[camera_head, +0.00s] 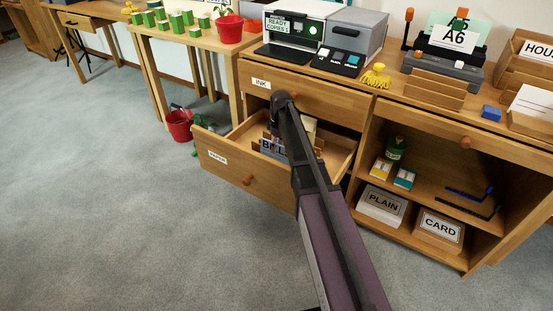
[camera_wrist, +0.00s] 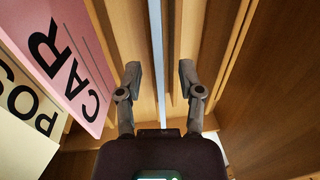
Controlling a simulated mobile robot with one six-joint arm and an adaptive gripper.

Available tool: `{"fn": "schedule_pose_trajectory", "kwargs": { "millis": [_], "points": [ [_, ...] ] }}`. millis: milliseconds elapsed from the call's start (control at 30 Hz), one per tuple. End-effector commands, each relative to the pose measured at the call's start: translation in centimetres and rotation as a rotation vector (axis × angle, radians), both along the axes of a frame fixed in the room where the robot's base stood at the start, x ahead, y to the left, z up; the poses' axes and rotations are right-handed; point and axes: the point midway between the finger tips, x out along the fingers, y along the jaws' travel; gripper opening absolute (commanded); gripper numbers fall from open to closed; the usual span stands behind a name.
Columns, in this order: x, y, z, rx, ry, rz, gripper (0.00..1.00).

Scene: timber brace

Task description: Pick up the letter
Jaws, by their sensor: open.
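No item in view is plainly marked as the letter, so I cannot tell which one it is. My gripper (camera_wrist: 160,70) is open and points down into the open drawer (camera_head: 213,160). A thin pale blue sheet (camera_wrist: 157,40), seen edge-on, runs between its two fingers in the wrist view; contact is not visible. A light blue card reading "BILL" (camera_head: 267,147) stands in the drawer in the head view, partly hidden by my arm. In the wrist view, a pink card reading "CAR" (camera_wrist: 75,55) and a cream card reading "POS" (camera_wrist: 22,105) lie to the left.
Wooden dividers flank the blue sheet, and a wooden wall (camera_wrist: 270,90) stands at right. A printer (camera_head: 300,30) and wooden racks (camera_head: 435,90) stand on the cabinet top. Shelves at right hold "PLAIN" (camera_head: 382,205) and "CARD" (camera_head: 440,229) boxes. Open floor (camera_head: 100,200) lies left.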

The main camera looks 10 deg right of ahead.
Motion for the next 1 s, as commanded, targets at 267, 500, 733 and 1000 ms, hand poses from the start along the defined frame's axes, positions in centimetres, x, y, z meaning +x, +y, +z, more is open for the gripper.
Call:
{"fn": "schedule_pose_trajectory", "kwargs": {
  "millis": [267,500,733,1000],
  "points": [
    [-0.04,0.05,-0.38,0.0,0.0,0.0,0.49],
    [-0.03,0.05,-0.37,0.0,0.0,0.0,0.49],
    [-0.03,0.05,-0.37,0.0,0.0,0.0,0.4],
    [-0.03,0.05,-0.37,0.0,0.0,0.0,0.0]
  ]
}}
